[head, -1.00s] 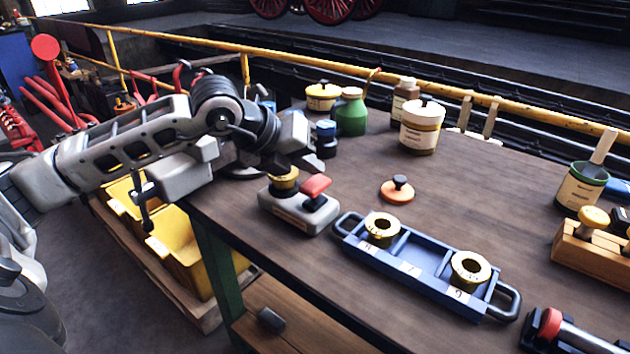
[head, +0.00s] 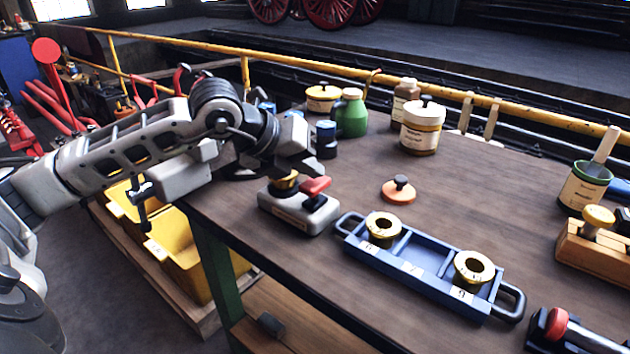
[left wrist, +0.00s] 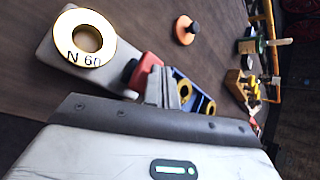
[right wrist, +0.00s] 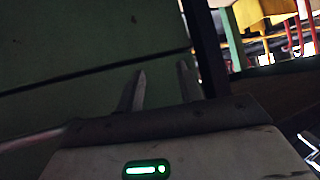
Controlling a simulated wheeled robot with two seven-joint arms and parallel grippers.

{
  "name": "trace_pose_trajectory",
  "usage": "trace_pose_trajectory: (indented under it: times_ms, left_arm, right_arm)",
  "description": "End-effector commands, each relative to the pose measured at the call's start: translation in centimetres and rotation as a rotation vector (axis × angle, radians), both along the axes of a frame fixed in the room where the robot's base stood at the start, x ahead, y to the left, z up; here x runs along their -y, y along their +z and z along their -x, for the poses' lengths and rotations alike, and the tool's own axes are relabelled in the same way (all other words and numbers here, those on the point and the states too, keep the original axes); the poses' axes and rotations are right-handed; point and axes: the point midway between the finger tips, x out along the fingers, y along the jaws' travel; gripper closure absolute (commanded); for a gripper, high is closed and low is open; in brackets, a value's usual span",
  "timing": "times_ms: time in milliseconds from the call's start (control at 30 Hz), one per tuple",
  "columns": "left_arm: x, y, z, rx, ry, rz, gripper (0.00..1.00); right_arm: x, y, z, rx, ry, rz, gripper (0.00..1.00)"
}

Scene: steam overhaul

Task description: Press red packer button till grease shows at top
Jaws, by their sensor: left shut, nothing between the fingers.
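The packer (head: 292,212) is a grey block near the table's left edge. It has a red button (head: 316,186) on a black stem and a brass ring (head: 284,183) on top. My left gripper (head: 312,168) is shut and empty, just above the red button. In the left wrist view its tips (left wrist: 164,72) overlap the button (left wrist: 148,72); contact is unclear. My right gripper (right wrist: 160,80) is open and empty, facing a dark green surface.
A blue tray (head: 412,264) with two brass rings lies right of the packer. An orange disc with a black knob (head: 398,190) lies behind it. A green bottle (head: 351,115) and several jars stand at the back. The table's middle right is clear.

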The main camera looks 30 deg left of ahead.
Motion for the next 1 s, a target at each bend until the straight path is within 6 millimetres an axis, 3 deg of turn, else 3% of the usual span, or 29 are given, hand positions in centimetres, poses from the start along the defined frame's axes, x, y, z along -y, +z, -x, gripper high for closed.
trace_pose_trajectory:
  times_ms: [1000]
  left_arm:
    - [0.0, -1.4, 0.1, -0.004, -0.001, 0.001, 1.00]
  right_arm:
    - [0.0, -1.7, 0.3, -0.012, 0.002, 0.003, 0.64]
